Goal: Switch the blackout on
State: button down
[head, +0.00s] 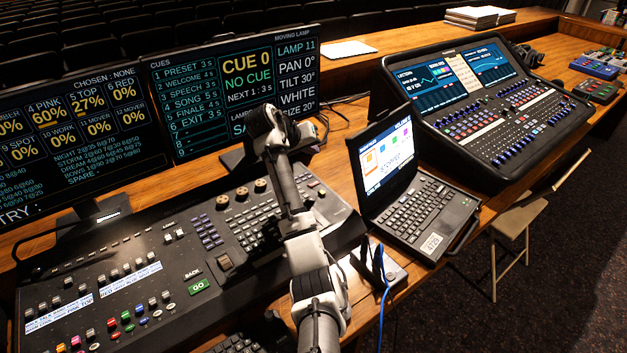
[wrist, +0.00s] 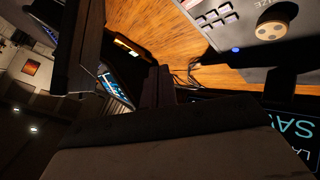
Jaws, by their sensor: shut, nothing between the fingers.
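The lighting desk (head: 130,250) lies at the lower left in the head view, with faders, coloured buttons, a green GO key (head: 198,287) and encoder wheels. I cannot pick out a blackout control by its label. The desk's corner, with grey keys and a wheel (wrist: 270,30), shows at the upper right of the wrist view. My gripper (wrist: 160,85) is shut and empty. In the head view my raised arm crosses the desk's right end and its tip is in front of the cue screen (head: 235,90). The gripper is apart from the desk's keys.
A level screen (head: 70,130) stands behind the desk. The open laptop (head: 415,190) is just right of my arm, reading STOPPED. A sound mixer (head: 490,110) is farther right. A blue cable (head: 382,290) hangs by the front edge. A stool (head: 515,220) stands below.

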aim_at(311, 185)
jog(key=shift+f, duration=0.15)
jog(key=shift+f+b, duration=0.7)
jog(key=shift+f, duration=3.6)
jog(key=shift+f, duration=0.1)
jog(key=shift+f, duration=0.3)
jog(key=shift+f, duration=0.35)
jog(key=shift+r, duration=0.15)
jog(key=shift+r+p, duration=0.6)
jog(key=shift+r, duration=0.05)
jog(key=shift+r, duration=0.1)
